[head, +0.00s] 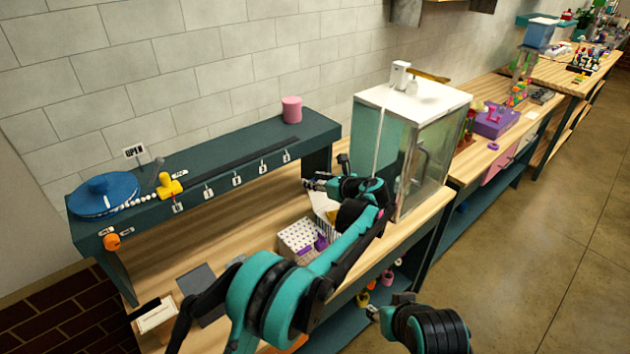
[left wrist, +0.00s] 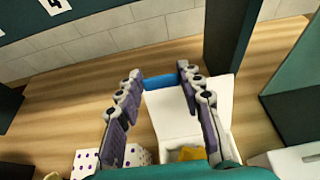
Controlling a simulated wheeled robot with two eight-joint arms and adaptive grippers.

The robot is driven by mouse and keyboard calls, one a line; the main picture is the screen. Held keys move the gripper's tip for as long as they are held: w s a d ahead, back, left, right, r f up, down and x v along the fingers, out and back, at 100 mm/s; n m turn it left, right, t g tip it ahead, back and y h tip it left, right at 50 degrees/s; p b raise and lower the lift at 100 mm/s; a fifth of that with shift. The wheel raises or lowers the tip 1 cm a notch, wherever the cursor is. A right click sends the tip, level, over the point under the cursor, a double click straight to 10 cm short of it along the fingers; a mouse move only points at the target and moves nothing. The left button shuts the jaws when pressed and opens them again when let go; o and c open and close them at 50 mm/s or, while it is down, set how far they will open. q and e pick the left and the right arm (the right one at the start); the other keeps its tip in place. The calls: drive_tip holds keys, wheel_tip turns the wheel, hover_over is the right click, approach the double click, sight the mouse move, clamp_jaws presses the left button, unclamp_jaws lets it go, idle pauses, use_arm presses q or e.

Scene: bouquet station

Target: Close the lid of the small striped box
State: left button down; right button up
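The small striped box (head: 328,226) stands on the wooden bench in the head view, mostly hidden behind my left arm. In the left wrist view its white lid (left wrist: 183,113) stands open, with a blue strip (left wrist: 160,81) at its far edge. Something yellow (left wrist: 192,153) shows in the box's opening. My left gripper (head: 310,183) is above the bench beyond the box. In the wrist view its fingers (left wrist: 160,72) are spread apart, with the blue strip showing between their tips; contact cannot be told. My right gripper (head: 373,313) is low in front of the bench, its fingers small and unclear.
A dotted white box (head: 297,236) with purple items stands left of the striped box. A glass-walled cabinet (head: 428,150) stands close on the right. A dark green shelf (head: 225,165) runs along the wall behind.

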use_arm(q)
drive_tip(key=s+d+t+y+b, duration=0.3)
drive_tip(key=s+t+b, duration=0.2)
drive_tip(key=b, duration=0.1)
drive_tip(key=shift+s+d+f, duration=0.15)
drive_tip(key=shift+s+d, duration=0.05)
drive_tip(key=shift+d, duration=0.2)
idle(0.4)
idle(0.4)
